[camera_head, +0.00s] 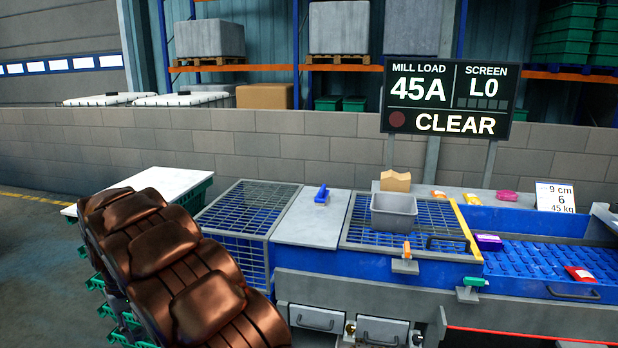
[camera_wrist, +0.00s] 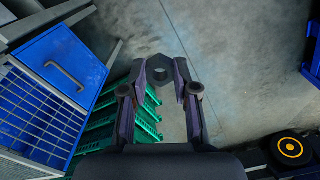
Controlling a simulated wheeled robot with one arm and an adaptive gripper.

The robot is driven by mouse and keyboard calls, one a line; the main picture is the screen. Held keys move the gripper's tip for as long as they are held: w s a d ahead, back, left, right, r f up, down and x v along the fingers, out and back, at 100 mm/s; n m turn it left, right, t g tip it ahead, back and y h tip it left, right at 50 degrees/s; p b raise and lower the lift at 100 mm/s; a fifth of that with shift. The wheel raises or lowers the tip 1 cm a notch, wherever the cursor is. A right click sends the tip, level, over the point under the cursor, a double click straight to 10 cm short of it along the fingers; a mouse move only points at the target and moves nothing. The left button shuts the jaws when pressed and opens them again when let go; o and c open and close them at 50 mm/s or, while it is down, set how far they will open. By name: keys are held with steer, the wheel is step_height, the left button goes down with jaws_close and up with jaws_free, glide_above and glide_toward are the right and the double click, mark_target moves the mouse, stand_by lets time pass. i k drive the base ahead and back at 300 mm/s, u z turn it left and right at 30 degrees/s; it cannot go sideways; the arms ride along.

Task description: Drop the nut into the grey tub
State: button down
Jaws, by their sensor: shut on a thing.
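The nut is a dark ring-like piece held at the fingertips, above the concrete floor. The tub is not in the wrist view, and the nut and gripper cannot be made out in the head view.
Green crates (camera_wrist: 147,112) lie below my gripper, with a blue panel (camera_wrist: 66,62) on the left. A sign (camera_head: 447,97) reads CLEAR.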

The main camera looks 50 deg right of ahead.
mark_target(398, 230)
steer(key=u, duration=1.05)
steer(key=k, duration=2.25)
steer(key=z, duration=1.45)
steer(key=i, duration=1)
steer(key=z, duration=0.05)
